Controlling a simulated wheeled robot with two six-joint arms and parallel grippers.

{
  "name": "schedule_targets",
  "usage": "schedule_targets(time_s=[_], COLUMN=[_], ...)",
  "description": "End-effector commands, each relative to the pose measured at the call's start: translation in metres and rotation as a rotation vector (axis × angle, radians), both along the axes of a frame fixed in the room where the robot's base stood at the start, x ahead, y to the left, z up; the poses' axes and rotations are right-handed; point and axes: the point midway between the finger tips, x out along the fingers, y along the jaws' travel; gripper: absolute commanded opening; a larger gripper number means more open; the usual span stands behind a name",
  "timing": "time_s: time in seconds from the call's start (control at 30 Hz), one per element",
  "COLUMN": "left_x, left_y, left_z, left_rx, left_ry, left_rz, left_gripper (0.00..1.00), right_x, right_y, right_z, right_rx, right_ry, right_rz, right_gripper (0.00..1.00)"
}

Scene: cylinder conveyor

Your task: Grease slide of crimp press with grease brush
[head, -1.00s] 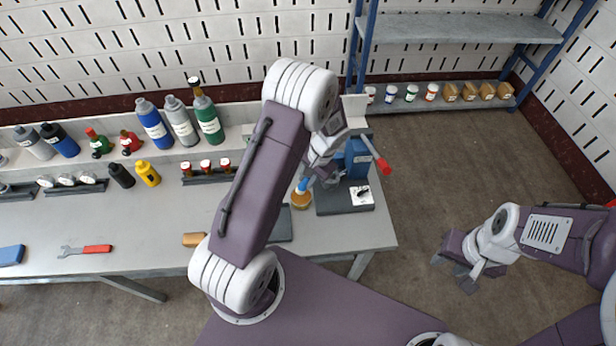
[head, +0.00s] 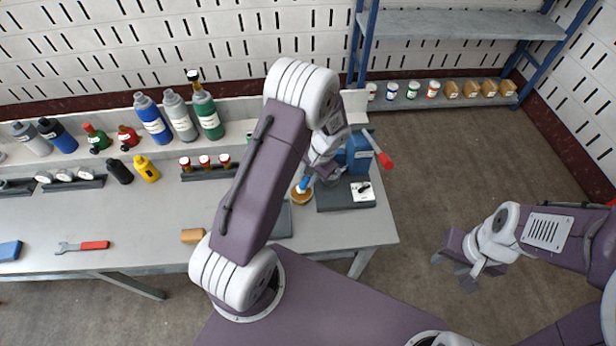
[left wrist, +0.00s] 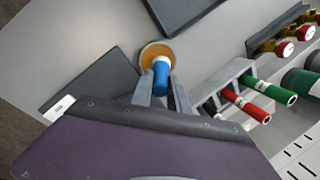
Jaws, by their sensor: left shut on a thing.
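The grease brush (head: 305,183) has a blue handle, and my left gripper (head: 314,179) is shut on it. In the left wrist view the blue handle (left wrist: 161,76) sits between the two fingers (left wrist: 161,92). Its lower end is at a round tan pot (left wrist: 157,50); I cannot tell how deep it is in. The pot also shows in the head view (head: 301,197). The blue crimp press (head: 359,155), with a red-tipped lever, stands just right of the pot on a dark base. My arm partly hides the press, and I cannot make out its slide. My right gripper (head: 457,273) is open and empty, off the bench.
A dark mat (head: 283,222) and a tan block (head: 192,236) lie near the bench's front edge. Several bottles (head: 153,119) line the back. A rack with red and green handles (left wrist: 250,103) is close beside my left gripper. A shelf (head: 440,98) stands at the back right.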

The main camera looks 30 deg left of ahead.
Motion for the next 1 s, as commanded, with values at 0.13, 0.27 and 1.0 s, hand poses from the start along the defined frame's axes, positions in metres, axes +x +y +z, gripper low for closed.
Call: schedule_targets(time_s=[0.13,0.27,1.0], left_x=[0.0001,0.0001,0.0000], left_y=[0.0000,0.0000,0.0000], left_z=[-0.0026,-0.0042,-0.0091], left_rx=[0.000,0.000,0.000], left_ry=[0.000,0.000,0.000], left_rz=[0.000,0.000,0.000], left_gripper=[0.00,0.00,0.00], right_x=[0.0000,0.0000,0.0000], right_y=[0.0000,0.0000,0.0000], right_z=[-0.0022,-0.0035,-0.0076], right_rx=[0.000,0.000,0.000], right_ry=[0.000,0.000,0.000], right_rz=[0.000,0.000,0.000], right_gripper=[0.36,0.36,0.36])
